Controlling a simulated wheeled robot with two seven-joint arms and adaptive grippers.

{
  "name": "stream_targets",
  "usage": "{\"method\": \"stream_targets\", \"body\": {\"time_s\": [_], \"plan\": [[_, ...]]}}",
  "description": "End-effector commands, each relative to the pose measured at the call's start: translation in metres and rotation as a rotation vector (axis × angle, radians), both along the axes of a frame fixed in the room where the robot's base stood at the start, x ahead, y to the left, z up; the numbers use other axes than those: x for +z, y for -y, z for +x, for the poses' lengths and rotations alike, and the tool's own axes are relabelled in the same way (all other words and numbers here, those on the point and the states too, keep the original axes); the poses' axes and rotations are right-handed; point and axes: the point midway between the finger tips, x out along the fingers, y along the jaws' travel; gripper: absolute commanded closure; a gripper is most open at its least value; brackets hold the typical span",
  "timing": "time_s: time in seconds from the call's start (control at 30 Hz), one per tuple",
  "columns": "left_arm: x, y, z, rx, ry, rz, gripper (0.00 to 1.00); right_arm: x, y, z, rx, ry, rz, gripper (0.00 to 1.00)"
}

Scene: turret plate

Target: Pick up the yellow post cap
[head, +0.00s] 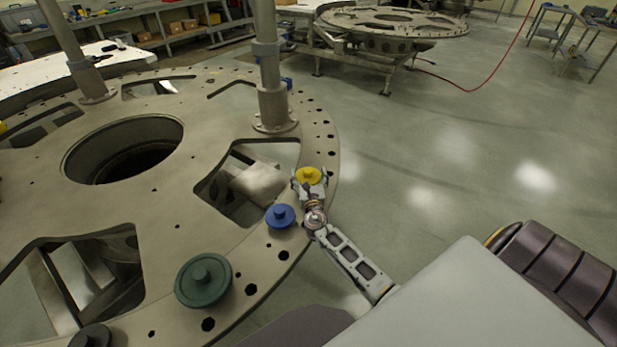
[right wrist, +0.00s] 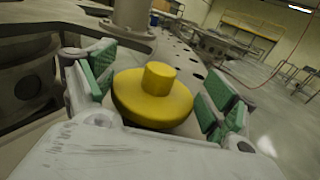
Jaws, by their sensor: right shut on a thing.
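The yellow post cap (head: 308,174) is a round disc with a short knob on top, at the right rim of the turret plate (head: 215,190). My right gripper (head: 309,180) is shut on it. In the right wrist view the cap (right wrist: 153,97) sits knob up between the green-padded fingers of the right gripper (right wrist: 152,92). Its underside is hidden, so I cannot tell whether it touches the plate. My left gripper is not in view.
A blue cap (head: 280,216), a larger green cap (head: 204,280) and a dark cap (head: 91,337) stand along the plate's near rim. Grey posts (head: 271,75) rise from the plate. Large openings cut through it.

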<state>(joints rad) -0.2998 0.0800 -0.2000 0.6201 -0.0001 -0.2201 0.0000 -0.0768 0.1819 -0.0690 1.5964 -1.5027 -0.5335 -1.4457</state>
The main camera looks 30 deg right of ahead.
Motion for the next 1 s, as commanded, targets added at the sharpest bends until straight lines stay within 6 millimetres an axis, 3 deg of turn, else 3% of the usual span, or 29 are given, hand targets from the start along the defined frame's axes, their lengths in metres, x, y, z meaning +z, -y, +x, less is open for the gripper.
{"method": "stream_targets", "body": {"time_s": [0.27,0.7,1.0], "plan": [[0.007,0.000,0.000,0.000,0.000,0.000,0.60,0.022,0.000,0.000,0.000,0.003,0.002,0.44],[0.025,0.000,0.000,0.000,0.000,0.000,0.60,0.082,0.001,0.000,-0.001,0.003,0.000,0.44],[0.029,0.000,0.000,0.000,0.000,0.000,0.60,0.100,0.000,0.000,0.000,0.002,0.000,0.44]]}}
